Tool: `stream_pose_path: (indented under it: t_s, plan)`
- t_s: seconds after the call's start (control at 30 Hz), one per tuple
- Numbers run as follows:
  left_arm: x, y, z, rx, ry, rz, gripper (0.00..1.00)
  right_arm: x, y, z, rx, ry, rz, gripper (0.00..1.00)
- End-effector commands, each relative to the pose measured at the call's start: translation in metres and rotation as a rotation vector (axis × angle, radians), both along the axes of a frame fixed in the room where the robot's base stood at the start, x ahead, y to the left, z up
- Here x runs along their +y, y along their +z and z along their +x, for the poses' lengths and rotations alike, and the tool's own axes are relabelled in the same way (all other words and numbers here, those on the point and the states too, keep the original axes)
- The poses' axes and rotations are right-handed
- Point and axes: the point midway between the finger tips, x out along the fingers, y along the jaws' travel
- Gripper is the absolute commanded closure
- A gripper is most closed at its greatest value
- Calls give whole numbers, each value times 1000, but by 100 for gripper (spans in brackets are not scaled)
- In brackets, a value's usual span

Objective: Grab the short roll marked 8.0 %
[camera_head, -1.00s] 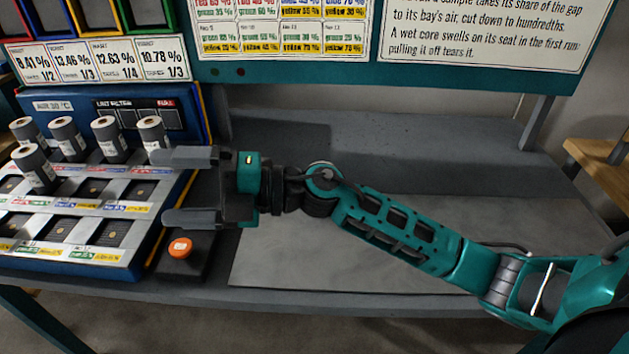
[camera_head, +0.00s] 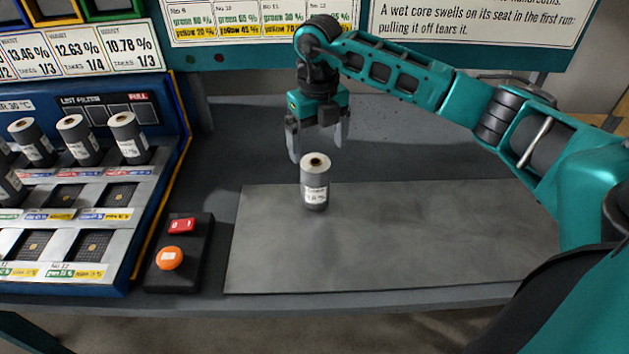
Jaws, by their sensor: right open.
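A short grey roll (camera_head: 315,185) with a pale top and a white label stands upright on the grey mat in the head view. Its label ends in a % sign, but the digits are too blurred to read. My right gripper (camera_head: 317,147) is open, fingers pointing down, just above or behind the roll's top. The fingertips appear to be apart from it, though the depth is hard to judge. My left gripper is not in view.
The rack (camera_head: 150,200) with its blue frame and printed boards fills the left side. A black box (camera_head: 190,270) with an orange button (camera_head: 169,258) and a red switch (camera_head: 182,225) sits beside it. The mat (camera_head: 430,230) is bare to the right of the roll.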

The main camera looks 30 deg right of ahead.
Motion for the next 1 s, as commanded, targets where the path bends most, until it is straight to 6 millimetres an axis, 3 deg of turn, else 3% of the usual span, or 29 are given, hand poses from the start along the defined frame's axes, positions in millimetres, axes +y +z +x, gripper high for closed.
stream_pose_path:
  t_s: [0.1, 0.37, 0.63, 1.0]
  plan:
    - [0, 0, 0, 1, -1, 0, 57, 1, -22, -1, 3, 2, 2, 7]
    - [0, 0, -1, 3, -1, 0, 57, 3, -43, -2, 2, 3, 3, 7]
    - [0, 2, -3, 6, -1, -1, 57, 9, -81, -6, 2, 2, 4, 7]
    - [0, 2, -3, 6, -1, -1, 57, 9, -90, -6, -1, 3, 4, 10]
